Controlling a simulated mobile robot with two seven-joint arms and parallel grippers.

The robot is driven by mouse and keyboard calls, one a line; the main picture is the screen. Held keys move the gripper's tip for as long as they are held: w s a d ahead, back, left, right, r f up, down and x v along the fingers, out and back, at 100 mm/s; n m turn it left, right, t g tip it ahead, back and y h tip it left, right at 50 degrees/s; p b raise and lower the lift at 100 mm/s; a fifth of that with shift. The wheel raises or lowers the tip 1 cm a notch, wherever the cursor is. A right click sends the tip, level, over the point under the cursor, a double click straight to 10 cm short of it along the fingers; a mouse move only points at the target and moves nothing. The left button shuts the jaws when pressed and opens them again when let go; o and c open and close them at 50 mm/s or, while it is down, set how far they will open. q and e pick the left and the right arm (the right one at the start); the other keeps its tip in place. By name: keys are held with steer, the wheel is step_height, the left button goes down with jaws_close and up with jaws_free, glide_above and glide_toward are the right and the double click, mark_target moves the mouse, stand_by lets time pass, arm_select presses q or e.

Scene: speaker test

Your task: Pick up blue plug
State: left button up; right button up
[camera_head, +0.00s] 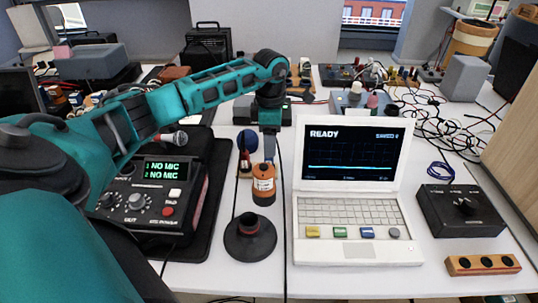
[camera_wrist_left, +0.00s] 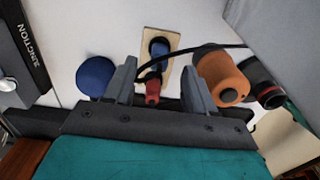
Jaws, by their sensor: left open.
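In the left wrist view the blue plug (camera_wrist_left: 160,48) is at a small wooden block (camera_wrist_left: 174,38), just beyond and between my left gripper's fingertips. A red plug (camera_wrist_left: 152,90) with a black cable lies nearer, between the fingers. My left gripper (camera_wrist_left: 161,70) is open, with nothing clasped. In the head view the left gripper (camera_head: 269,145) points down over the white table, behind an orange cylinder (camera_head: 263,188). I cannot clearly make out the blue plug there. My right gripper is not in view.
A blue ball (camera_head: 247,140) and the orange cylinder stand close to the gripper's two sides. A black mixer box (camera_head: 150,195) is left and a white laptop (camera_head: 355,215) right. Loose cables (camera_head: 445,120) crowd the back right.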

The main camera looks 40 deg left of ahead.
mark_target(269, 161)
arm_select(q)
step_height(269, 161, down, 5)
steer(key=shift+s+a+f, duration=0.15)
jaws_close()
stand_by(0.6)
